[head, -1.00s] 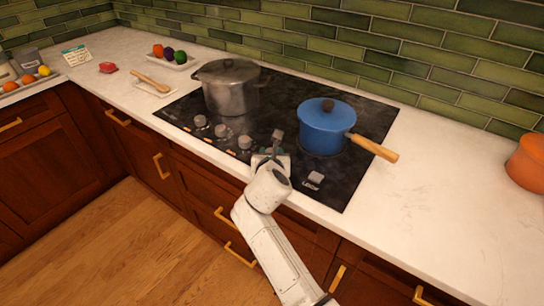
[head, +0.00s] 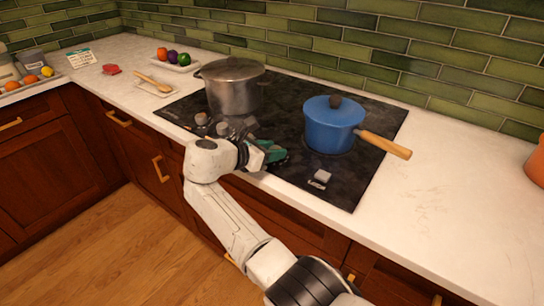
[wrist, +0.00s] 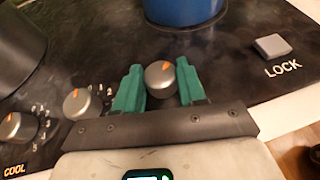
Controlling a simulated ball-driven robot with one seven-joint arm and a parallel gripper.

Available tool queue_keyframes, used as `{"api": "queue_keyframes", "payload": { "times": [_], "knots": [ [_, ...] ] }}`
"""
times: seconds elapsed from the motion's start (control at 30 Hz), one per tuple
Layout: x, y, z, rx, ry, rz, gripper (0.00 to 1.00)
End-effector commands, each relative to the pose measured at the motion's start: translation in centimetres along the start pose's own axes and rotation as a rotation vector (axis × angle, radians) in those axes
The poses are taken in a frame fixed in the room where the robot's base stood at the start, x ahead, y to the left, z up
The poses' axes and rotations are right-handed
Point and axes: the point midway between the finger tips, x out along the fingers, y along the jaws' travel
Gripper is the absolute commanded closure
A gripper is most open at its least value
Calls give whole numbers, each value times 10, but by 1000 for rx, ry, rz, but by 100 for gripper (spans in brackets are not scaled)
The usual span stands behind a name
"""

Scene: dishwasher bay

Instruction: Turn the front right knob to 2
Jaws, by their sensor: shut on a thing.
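A row of grey round knobs with orange marks runs along the front of the black cooktop (head: 300,180). My gripper (wrist: 159,84) has its green fingers on either side of the rightmost knob (wrist: 160,76), beside the LOCK button, and is shut on it. This knob's orange mark points up and slightly right in the wrist view; I cannot read its numbers. A second knob (wrist: 77,102) and a third knob (wrist: 15,125) are to its left. In the head view my gripper (head: 270,152) reaches the cooktop's front from the left and hides the held knob.
A blue pot (head: 332,127) with a wooden handle stands just behind the held knob. A lidded metal pot (head: 234,92) stands at the back left. The LOCK button (wrist: 272,46) is to the right. The counter at right (head: 440,190) is mostly clear.

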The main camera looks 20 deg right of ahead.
Motion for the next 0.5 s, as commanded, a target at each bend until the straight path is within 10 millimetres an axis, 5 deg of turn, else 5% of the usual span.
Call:
{"api": "queue_keyframes", "payload": {
  "times": [0.5],
  "knots": [
    [1,0,-2,23,5,-63,90]
  ]
}}
